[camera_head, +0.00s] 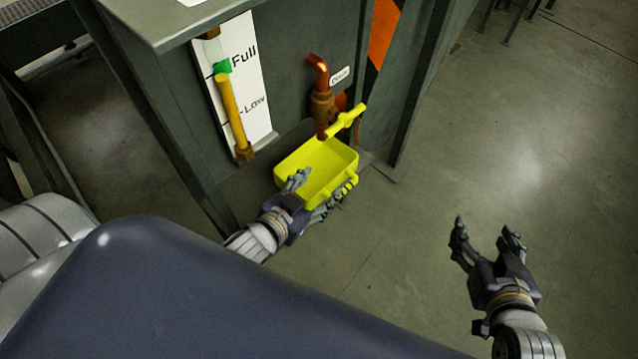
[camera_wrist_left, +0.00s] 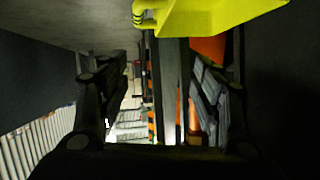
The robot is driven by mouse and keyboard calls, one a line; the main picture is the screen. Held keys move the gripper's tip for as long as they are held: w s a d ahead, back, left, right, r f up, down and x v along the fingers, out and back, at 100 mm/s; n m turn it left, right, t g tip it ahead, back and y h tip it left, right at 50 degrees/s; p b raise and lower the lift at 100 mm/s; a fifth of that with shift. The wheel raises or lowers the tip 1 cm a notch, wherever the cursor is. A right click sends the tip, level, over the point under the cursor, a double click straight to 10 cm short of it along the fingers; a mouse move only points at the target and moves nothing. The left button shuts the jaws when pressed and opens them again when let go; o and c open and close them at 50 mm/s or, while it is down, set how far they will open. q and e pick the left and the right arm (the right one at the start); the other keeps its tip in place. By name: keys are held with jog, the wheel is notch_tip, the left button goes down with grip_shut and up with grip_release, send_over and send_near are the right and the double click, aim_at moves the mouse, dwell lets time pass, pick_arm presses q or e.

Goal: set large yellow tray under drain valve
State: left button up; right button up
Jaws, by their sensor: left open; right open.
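The large yellow tray (camera_head: 313,160) sits below the copper drain valve (camera_head: 322,104), against the foot of the grey machine. In the left wrist view, the tray (camera_wrist_left: 215,14) shows at the top, above and outside the open fingers (camera_wrist_left: 155,95). My right gripper (camera_head: 485,238) is open and empty, over the floor at the right.
The grey machine (camera_head: 290,50) carries a gauge tube (camera_head: 231,112) with a Full and Low scale, left of the valve. A dark post (camera_head: 418,90) stands right of the valve. Open concrete floor (camera_head: 540,130) lies to the right.

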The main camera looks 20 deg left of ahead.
pick_arm(q)
notch_tip(320, 180, up, 8)
jog(key=s+d+n+g, duration=0.1)
jog(key=d, duration=0.1)
jog(key=shift+s, duration=0.15)
